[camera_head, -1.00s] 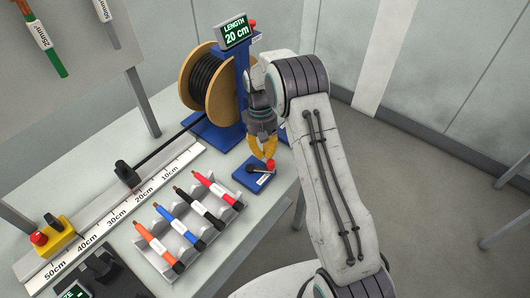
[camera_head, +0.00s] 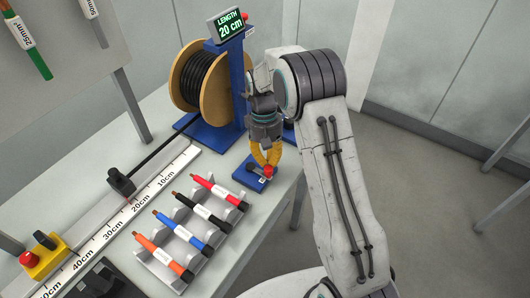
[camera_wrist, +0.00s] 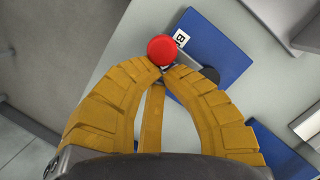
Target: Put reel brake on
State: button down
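The reel brake is a small blue base (camera_head: 243,175) at the bench's right edge, with a dark pivot and a short lever ending in a red knob (camera_head: 268,172). My gripper (camera_head: 265,163) points down at the knob with its yellow fingers. In the wrist view, the fingertips (camera_wrist: 165,69) come together at the red knob (camera_wrist: 163,50), with the lever's metal between them. The blue base (camera_wrist: 217,40) and a white label lie beyond. The fingers hide part of the lever. The cable reel (camera_head: 212,82) stands behind on a blue stand.
A length display (camera_head: 228,25) reads 20 cm. A grey rack (camera_head: 165,262) holds several coloured cable pieces left of the brake. A ruler rail (camera_head: 150,195) with a black clamp (camera_head: 121,182) runs along the bench. Open floor lies right of the bench.

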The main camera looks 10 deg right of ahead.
jog(key=shift+s+a+b, duration=0.3)
jog(key=shift+s+a, duration=0.05)
jog(key=shift+s, duration=0.25)
jog(key=shift+s+a, duration=0.1)
jog(key=shift+s, duration=0.05)
dwell(0.8)
jog(key=shift+r, duration=0.15)
dwell(0.5)
